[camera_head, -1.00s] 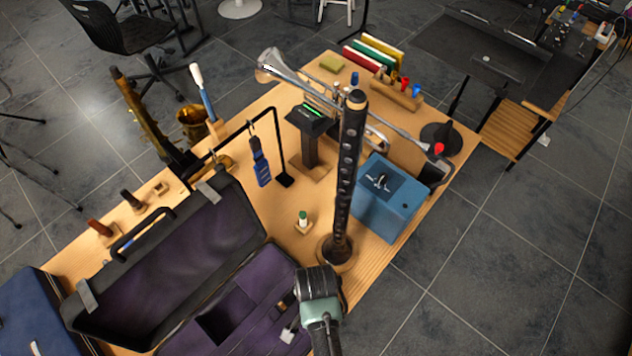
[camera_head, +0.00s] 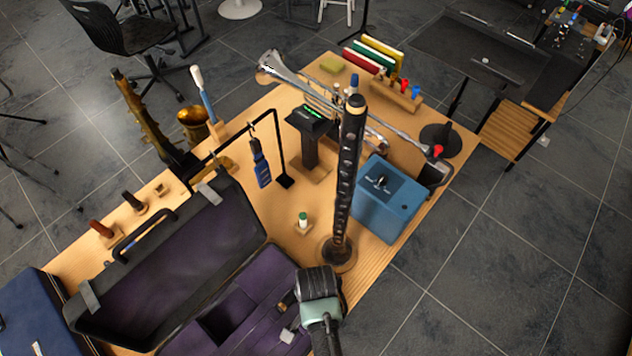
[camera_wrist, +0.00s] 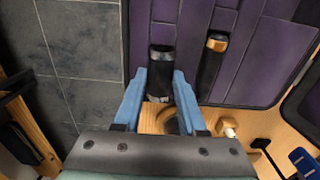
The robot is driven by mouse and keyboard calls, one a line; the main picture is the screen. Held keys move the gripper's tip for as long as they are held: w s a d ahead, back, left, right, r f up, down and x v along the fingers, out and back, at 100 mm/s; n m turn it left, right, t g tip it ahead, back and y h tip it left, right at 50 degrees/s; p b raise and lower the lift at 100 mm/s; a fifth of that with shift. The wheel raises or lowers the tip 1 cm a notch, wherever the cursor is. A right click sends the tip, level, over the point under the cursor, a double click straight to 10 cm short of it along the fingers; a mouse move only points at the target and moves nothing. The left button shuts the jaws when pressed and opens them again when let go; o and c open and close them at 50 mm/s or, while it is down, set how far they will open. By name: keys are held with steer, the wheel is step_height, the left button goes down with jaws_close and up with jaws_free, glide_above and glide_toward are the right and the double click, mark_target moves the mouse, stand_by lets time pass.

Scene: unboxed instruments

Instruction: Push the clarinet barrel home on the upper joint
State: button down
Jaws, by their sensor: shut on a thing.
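A long black clarinet joint (camera_head: 347,175) with a row of keys stands upright on a round dark base near the table's right edge in the head view. My gripper (camera_head: 318,284) is low in that view, just below that base, and its fingers are hidden there. In the wrist view its two blue fingers (camera_wrist: 161,80) are shut on a short black cylinder with a silvery ring (camera_wrist: 161,62), which looks like the clarinet barrel. How the barrel sits relative to the upper joint cannot be told. Another black piece (camera_wrist: 208,72) with a cork-coloured end lies against the purple lining beside it.
An open case (camera_head: 112,290) with purple lining fills the table's near left. A blue box (camera_head: 385,200) stands right of the clarinet joint. A small green-topped item (camera_head: 303,221) is left of it, and a trumpet (camera_head: 290,75) behind. Bare tabletop shows around the small item.

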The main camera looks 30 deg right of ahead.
steer(key=shift+r+p, duration=0.7)
steer(key=shift+p, duration=0.15)
stand_by(0.8)
steer(key=shift+r+p, duration=2.2)
steer(key=shift+p, duration=0.15)
